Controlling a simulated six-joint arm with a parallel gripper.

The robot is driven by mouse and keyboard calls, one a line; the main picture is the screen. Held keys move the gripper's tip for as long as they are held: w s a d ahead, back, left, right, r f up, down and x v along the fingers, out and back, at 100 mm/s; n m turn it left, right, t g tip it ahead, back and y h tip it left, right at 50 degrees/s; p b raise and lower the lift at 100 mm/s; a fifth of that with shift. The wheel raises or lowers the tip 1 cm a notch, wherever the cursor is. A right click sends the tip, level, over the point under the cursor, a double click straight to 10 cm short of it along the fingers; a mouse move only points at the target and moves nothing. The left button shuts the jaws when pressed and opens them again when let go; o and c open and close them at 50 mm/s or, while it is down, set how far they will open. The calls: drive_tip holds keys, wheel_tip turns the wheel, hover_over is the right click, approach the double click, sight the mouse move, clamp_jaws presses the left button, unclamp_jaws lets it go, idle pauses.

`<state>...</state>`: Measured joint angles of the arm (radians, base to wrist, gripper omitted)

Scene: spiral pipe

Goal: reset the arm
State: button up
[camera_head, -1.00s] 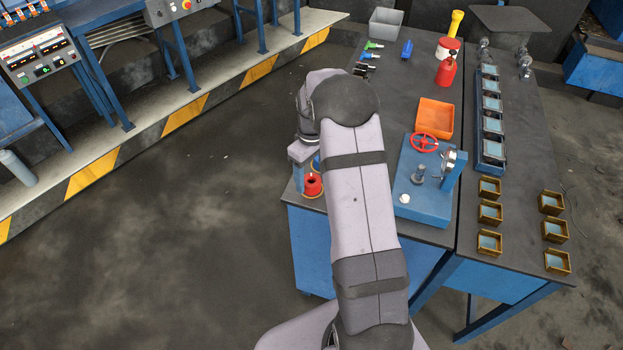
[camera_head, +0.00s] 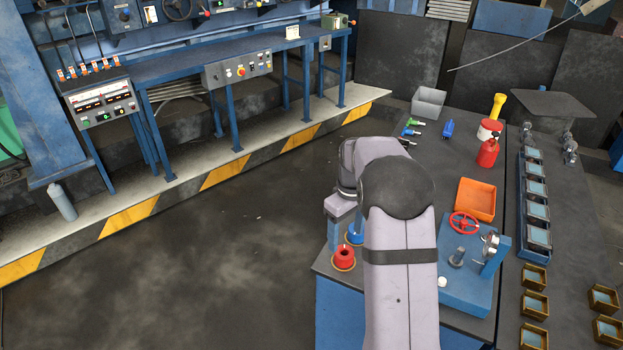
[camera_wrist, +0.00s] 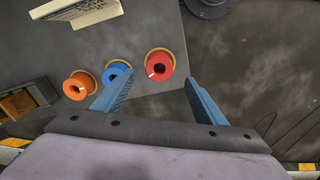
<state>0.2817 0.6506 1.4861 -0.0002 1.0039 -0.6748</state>
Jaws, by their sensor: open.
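My arm reaches up the middle of the head view and bends over the table's near left corner. My gripper (camera_wrist: 152,95) shows in the wrist view with its two blue fingers spread apart and nothing between them. In the head view only part of the gripper (camera_head: 340,232) shows at the left of the arm. A red spool (camera_head: 344,257) stands at the table corner, and it also shows in the wrist view (camera_wrist: 160,65). A blue spool (camera_wrist: 117,73) and an orange spool (camera_wrist: 78,86) stand in a row beside it.
A blue fixture with a red handwheel (camera_head: 464,223) stands right of my arm. Behind it are an orange tray (camera_head: 475,200), a red bottle (camera_head: 487,153) and a grey bin (camera_head: 428,102). Several brass-coloured boxes (camera_head: 534,305) stand at the right. The floor at left is clear.

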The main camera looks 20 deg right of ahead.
drive_tip(key=s+f+m, duration=0.2)
drive_tip(key=s+a+f+m, duration=0.1)
drive_tip(key=s+f+m, duration=0.2)
drive_tip(key=shift+s+a+f+m+g, duration=0.35)
drive_tip(key=shift+s+f+m+g, duration=0.05)
drive_tip(key=s+a+r+g, duration=0.1)
drive_tip(key=s+a, duration=0.3)
drive_tip(key=s, duration=0.6)
drive_tip(key=s+a+r, duration=0.1)
drive_tip(key=s+a, duration=0.4)
drive_tip(key=s, duration=0.5)
drive_tip(key=shift+n+t, duration=0.6)
drive_tip(key=shift+t, duration=0.3)
drive_tip(key=a+r, duration=0.1)
drive_tip(key=w+r, duration=0.1)
drive_tip(key=r, duration=0.1)
drive_tip(key=a+r, duration=0.1)
drive_tip(key=r, duration=0.1)
drive_tip(key=shift+w+a, duration=0.25)
drive_tip(key=shift+a, duration=0.1)
